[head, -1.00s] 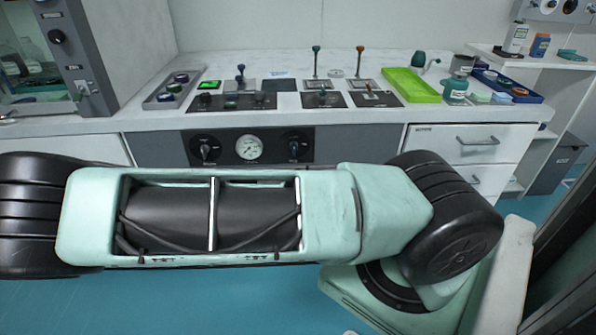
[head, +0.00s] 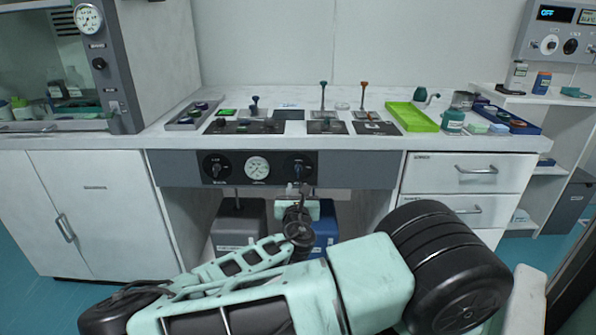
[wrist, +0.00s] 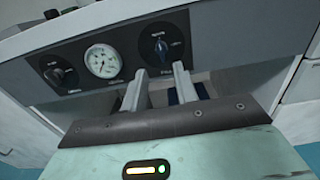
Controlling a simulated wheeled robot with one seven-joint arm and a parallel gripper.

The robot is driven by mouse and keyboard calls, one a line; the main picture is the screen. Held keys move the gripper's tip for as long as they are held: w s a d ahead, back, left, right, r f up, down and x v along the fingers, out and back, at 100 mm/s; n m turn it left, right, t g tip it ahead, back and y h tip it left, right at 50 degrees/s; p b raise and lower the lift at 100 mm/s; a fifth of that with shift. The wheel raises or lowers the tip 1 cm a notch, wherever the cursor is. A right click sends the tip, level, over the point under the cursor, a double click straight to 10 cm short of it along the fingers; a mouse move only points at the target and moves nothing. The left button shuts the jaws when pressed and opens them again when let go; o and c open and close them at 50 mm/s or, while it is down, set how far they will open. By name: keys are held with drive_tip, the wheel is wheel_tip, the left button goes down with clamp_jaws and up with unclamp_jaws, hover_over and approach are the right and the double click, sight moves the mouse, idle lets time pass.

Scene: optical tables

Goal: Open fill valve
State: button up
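The fill valve is a dark knob on the right of the grey front panel, seen in the head view (head: 299,167) and in the wrist view (wrist: 160,46), where its lower label seems to read "FILL". My gripper (wrist: 158,82) points up toward the panel, its two pale fingers apart with nothing between them. The fingertips appear just below the knob; I cannot tell whether they touch anything. In the head view my gripper (head: 299,190) is small and partly hidden by my own arm, below the knob.
A round white gauge (head: 257,168) and a second knob (head: 216,166) sit left of the valve. Below the panel, a grey box (head: 238,226) and a blue box (head: 325,232) stand in the open bay. Drawers (head: 468,173) are at the right. Levers and a green tray (head: 410,116) are on the bench.

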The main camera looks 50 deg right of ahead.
sight(298, 170)
drive_tip(key=x, duration=1.1)
drive_tip(key=shift+d+p, duration=0.1)
drive_tip(key=shift+p, duration=0.25)
drive_tip(key=shift+c, duration=0.2)
clamp_jaws()
